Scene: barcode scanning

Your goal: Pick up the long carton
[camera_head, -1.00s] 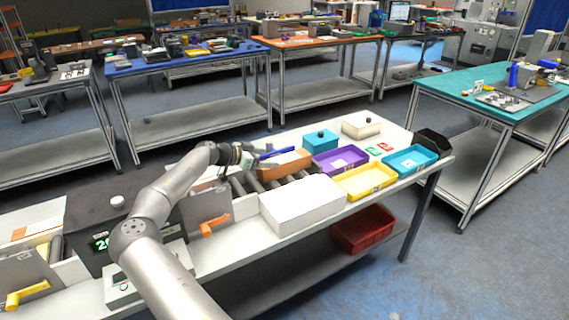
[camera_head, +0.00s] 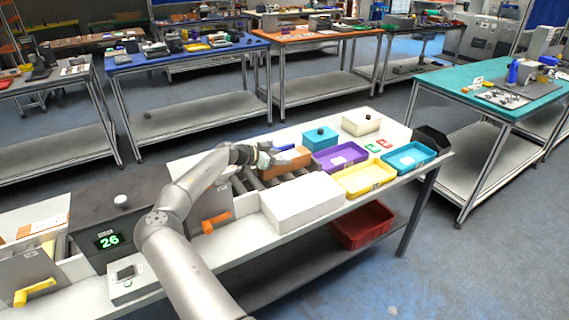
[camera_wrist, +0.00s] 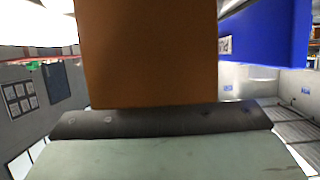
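An orange-brown carton (camera_head: 291,158) lies on the dark rollers of the bench, behind the long white box. My gripper (camera_head: 270,157) is at the carton's left end and covers part of that end. In the wrist view the carton (camera_wrist: 150,50) fills the upper middle, very close, just beyond my gripper's dark edge (camera_wrist: 160,120). Its far parts are hidden there. I cannot make out the fingers clearly, nor whether they touch the carton.
A blue object (camera_head: 285,148) stands just behind the carton; it is at right in the wrist view (camera_wrist: 265,35). The white box (camera_head: 303,200) is in front. Purple (camera_head: 320,162), yellow (camera_head: 348,184) and blue (camera_head: 394,163) trays stand to the right. A display (camera_head: 108,241) reads 26.

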